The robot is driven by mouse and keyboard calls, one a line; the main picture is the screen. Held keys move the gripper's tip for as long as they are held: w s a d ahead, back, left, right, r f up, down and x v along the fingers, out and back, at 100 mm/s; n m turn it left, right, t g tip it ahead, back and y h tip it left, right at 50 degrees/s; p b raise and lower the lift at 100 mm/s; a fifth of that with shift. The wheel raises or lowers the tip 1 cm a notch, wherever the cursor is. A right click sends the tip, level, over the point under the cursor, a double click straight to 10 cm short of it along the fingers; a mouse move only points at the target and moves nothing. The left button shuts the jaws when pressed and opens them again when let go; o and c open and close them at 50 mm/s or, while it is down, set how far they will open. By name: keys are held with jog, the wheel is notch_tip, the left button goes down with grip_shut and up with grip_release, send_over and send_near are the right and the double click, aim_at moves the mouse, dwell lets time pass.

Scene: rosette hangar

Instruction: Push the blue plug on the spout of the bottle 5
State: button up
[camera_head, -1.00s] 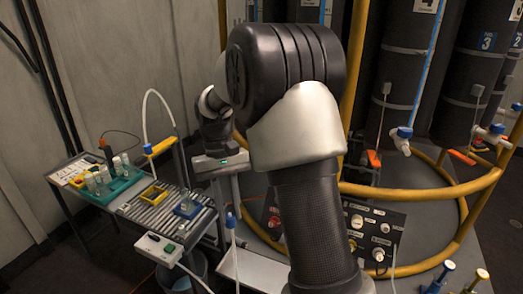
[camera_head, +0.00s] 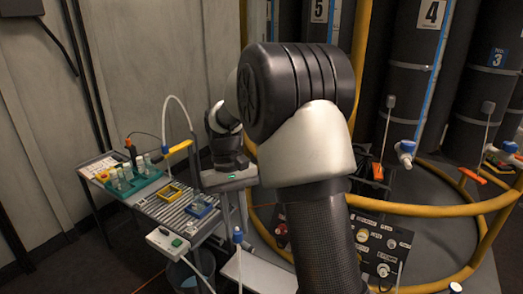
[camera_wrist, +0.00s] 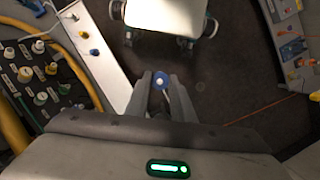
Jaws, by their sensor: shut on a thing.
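The bottle 5 (camera_head: 319,35) is the dark cylinder labelled 5 at the top centre of the head view. Its lower part and spout are hidden behind my arm. My gripper (camera_head: 238,222) hangs pointing down to the left of my arm, and its fingers show in the wrist view (camera_wrist: 160,88). They are shut on the blue plug (camera_wrist: 161,80), which shows as a blue ring with a pale centre at the fingertips. In the head view the blue plug (camera_head: 238,237) shows below the fingers, with a thin white line under it.
A side table (camera_head: 160,208) with vials and yellow frames stands left. A yellow rail (camera_head: 430,209) curves before the bottles. A knob panel (camera_head: 375,245) is low behind my arm. Bottle 4 (camera_head: 405,90) has a blue-and-white spout (camera_head: 405,150). Dark floor lies below my gripper.

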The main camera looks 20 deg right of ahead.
jog(key=w+d+r+n+g+h+p, duration=0.1)
jog(key=w+d+n+g+h+p, duration=0.15)
jog(key=d+n, duration=0.75)
jog(key=w+d+r+n+g+h+p, duration=0.15)
jog(key=d+n+h, duration=0.25)
jog(key=d+n, duration=0.55)
jog(key=w+a+r+n+t+h+p, duration=0.1)
jog(key=w+r+n+t+h, duration=0.1)
jog(key=w+n+t, duration=0.3)
jog(key=w+a+r+n+t+h+p, duration=0.1)
jog(key=w+n+t, duration=0.4)
jog(key=n, duration=0.5)
jog(key=w+a+r+n+t+h+p, duration=0.1)
jog(key=w+a+r+n+t+h, duration=0.1)
jog(key=w+n+t, duration=0.4)
jog(key=a+n+t+h, duration=0.1)
jog(key=n+t+h, duration=0.1)
jog(key=t, duration=0.1)
jog(key=shift+r, duration=0.35)
jog(key=shift+h, duration=0.25)
